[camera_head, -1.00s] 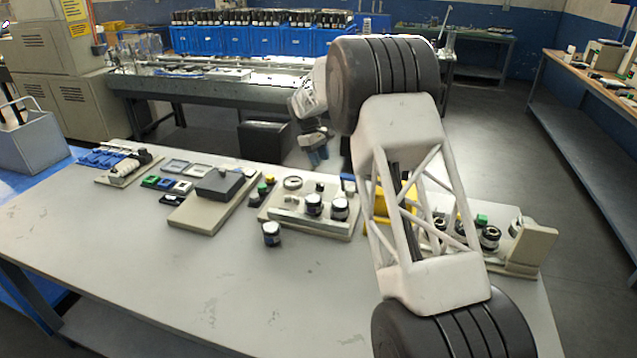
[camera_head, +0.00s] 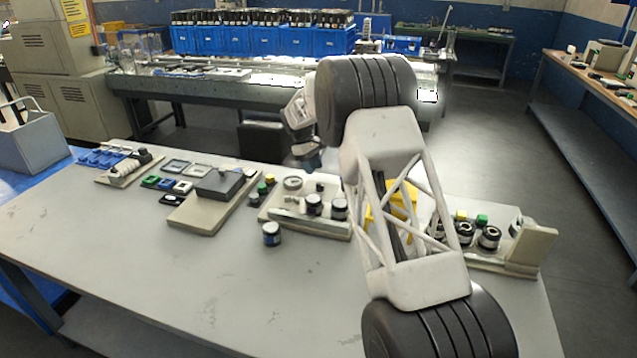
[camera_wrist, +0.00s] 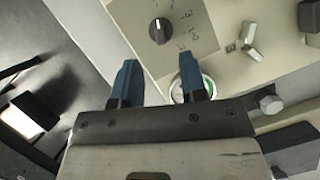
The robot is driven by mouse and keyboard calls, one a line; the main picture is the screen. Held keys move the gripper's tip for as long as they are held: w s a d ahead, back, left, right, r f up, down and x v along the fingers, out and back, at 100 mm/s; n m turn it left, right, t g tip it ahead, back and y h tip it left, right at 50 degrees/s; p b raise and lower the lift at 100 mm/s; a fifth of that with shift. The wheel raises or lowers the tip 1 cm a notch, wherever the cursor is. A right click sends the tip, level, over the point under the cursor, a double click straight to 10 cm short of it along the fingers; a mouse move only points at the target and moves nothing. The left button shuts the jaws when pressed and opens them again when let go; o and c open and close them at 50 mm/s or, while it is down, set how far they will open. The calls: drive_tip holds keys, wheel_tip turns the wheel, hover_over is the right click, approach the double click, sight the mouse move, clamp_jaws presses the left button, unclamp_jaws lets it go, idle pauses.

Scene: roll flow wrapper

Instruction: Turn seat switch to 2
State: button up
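A black rotary knob (camera_wrist: 160,31) sits on a grey-beige label plate (camera_wrist: 203,47) in the wrist view, with small marks around its right side too small to read. Its white pointer line faces the top of the picture. I take it for the seat switch, though no name is legible. My gripper (camera_wrist: 157,82) is open and empty, its two blue fingers apart, with the knob above and between the fingertips in the picture, not touched. In the head view my gripper (camera_head: 308,160) is near the back edge of the table, behind the central panel.
A round gauge (camera_wrist: 182,87) is partly hidden by my right finger, with a small metal toggle (camera_wrist: 250,42) nearby. In the head view, the central panel (camera_head: 340,231) carries dark cylinders, and a loose jar (camera_head: 271,234) stands before it. The table front (camera_head: 200,285) is clear.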

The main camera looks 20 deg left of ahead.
sight(319, 184)
drive_tip(key=shift+x, duration=3.2)
clamp_jaws()
